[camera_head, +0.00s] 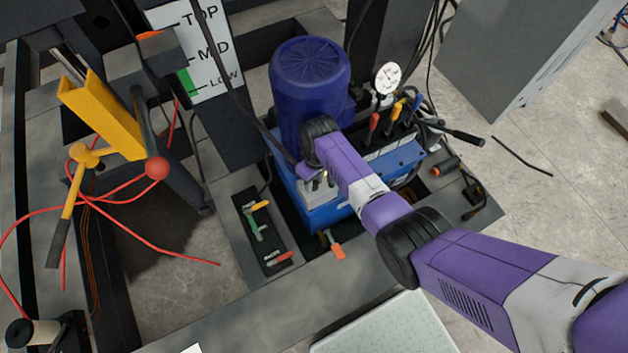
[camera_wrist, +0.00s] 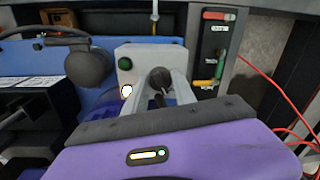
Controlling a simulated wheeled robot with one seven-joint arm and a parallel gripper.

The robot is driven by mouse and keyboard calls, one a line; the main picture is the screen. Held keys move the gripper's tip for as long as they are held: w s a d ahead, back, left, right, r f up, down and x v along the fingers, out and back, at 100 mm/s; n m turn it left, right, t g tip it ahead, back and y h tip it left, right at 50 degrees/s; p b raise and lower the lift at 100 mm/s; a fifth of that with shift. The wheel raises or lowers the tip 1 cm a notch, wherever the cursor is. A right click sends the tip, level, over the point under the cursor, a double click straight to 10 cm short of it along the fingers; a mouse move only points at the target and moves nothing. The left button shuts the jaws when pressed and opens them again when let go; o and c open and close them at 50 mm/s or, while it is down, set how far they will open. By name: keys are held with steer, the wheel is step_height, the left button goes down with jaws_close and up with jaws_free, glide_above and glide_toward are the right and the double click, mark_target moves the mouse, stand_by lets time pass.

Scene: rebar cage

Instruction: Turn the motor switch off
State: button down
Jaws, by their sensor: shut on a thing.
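The motor switch is a black rotary knob (camera_wrist: 159,77) on a light grey box in the wrist view. A green button (camera_wrist: 125,63) and a bright lit lamp (camera_wrist: 127,90) sit left of it. In the head view the grey switch box (camera_head: 318,192) is on the front of the blue power unit, below the dark blue motor (camera_head: 309,85). My gripper (camera_wrist: 161,88) reaches the knob and is shut on it. Its fingers are partly hidden by my purple wrist. In the head view my arm covers the knob.
A black panel (camera_head: 262,243) with coloured handles stands left of the switch box. A pressure gauge (camera_head: 387,78) and coloured levers (camera_head: 385,112) rise behind and right of my arm. Red cables (camera_head: 110,205) and a yellow lever (camera_head: 75,190) are at the left.

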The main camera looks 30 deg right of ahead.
mark_target(315, 183)
steer(key=shift+n, duration=0.6)
steer(key=c, duration=1)
jaws_free()
steer(key=shift+c, duration=0.2)
steer(key=shift+d+r+p, duration=0.2)
steer(key=shift+r+p, duration=0.3)
steer(key=shift+r, duration=3.35)
